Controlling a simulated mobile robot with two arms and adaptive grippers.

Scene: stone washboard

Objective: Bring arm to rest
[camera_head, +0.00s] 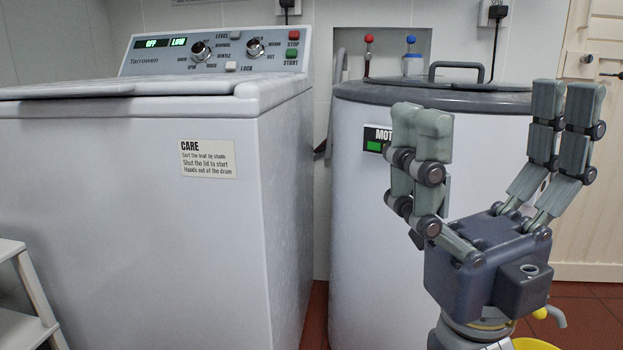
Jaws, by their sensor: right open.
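My right gripper (492,125) stands at the right of the head view, with its fingers pointing up and spread wide apart. It is open, and nothing shows between its fingers. It is in front of a white round drum machine (352,190) and covers part of that machine's front and label. My left gripper is not in the head view.
A white top-loading washer (150,220) with its lid down fills the left side. A white step stool (25,300) stands at the lower left. Something yellow (535,343) shows low beneath my right gripper. A cream door (600,190) is at the right.

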